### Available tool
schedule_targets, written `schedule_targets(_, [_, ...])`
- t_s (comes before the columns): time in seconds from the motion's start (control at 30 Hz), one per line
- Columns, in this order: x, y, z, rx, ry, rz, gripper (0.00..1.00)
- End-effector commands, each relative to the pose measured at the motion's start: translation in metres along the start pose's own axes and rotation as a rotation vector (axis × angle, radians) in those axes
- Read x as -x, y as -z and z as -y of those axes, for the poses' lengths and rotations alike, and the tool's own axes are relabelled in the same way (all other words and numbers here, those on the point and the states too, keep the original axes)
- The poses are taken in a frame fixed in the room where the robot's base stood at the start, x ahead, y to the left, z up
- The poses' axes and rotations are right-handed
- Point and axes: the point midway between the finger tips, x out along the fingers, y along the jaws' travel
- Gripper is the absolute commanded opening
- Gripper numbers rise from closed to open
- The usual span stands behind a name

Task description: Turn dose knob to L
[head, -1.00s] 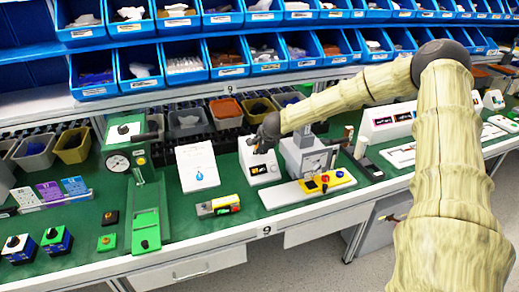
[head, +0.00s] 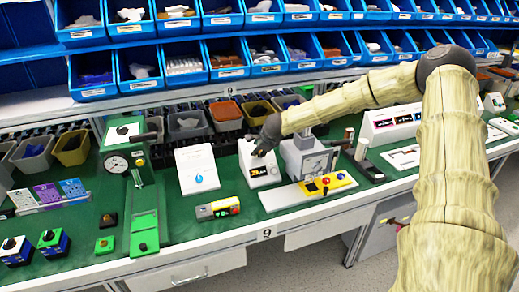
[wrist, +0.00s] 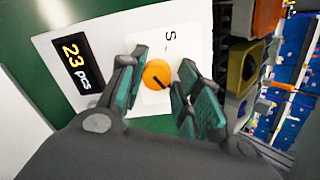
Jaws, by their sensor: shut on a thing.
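The orange round dose knob (wrist: 157,76) is on a white panel (wrist: 110,35) in the wrist view, with a dark pointer line across it. A letter S and a small tick show on the panel beside it; no L can be seen. My gripper (wrist: 160,83) has its green-padded fingers on both sides of the knob and is shut on it. In the head view my gripper (head: 262,150) is at the top of the white box (head: 263,182), and it hides the knob there.
In the head view a white box with a blue knob (head: 198,179) stands to the left and a grey machine (head: 308,162) close to the right. Blue bins (head: 187,64) line the shelf above.

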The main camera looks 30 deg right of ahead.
Motion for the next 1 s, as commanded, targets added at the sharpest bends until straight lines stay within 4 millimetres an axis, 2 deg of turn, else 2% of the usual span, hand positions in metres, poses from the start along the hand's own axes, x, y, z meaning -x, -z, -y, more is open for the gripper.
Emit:
schedule_targets(0.03, [-0.003,0.005,-0.010,-0.002,-0.014,-0.006,0.09])
schedule_targets(0.07, [-0.004,0.005,-0.010,-0.002,-0.014,-0.007,0.09])
schedule_targets(0.1, [-0.004,0.005,-0.010,-0.002,-0.015,-0.007,0.40])
schedule_targets(0.17, [-0.004,0.005,-0.010,-0.002,-0.014,-0.007,0.49])
schedule_targets(0.67, [0.003,0.002,-0.003,0.000,-0.005,-0.002,0.49])
schedule_targets(1.0, [0.035,0.002,-0.003,-0.001,-0.004,-0.002,0.49])
